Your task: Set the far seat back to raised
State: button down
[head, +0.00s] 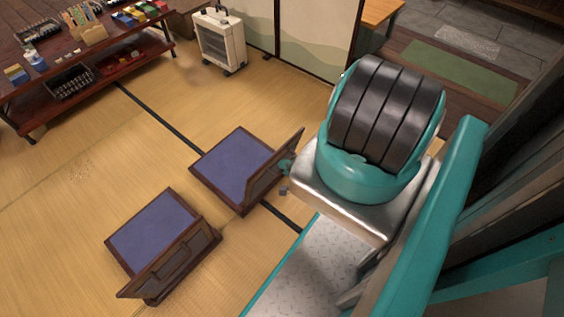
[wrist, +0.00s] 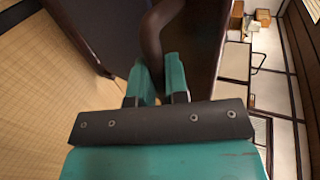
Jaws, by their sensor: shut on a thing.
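The far seat (head: 232,168) is a dark wood floor chair with a blue cushion, in the middle of the head view. Its wooden back (head: 272,172) stands up at a tilt along the seat's right edge. My gripper (wrist: 159,78) is shut on the back's dark curved handle (wrist: 155,35) in the wrist view. In the head view only a small teal part of my gripper (head: 286,166) shows, at the outer side of the back; my arm hides the rest.
A similar near seat (head: 150,230) stands at the lower left, its back (head: 172,262) up with a handle on it. A low shop shelf (head: 100,62) and a white heater (head: 220,40) stand at the far side. Open tatami (head: 90,180) lies left of the seats.

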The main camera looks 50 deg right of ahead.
jog(key=shift+s+a+f, duration=0.1)
jog(key=shift+s+f, duration=0.05)
jog(key=shift+f, duration=0.35)
jog(key=c, duration=1.1)
grip_release()
jog(key=shift+r, duration=0.15)
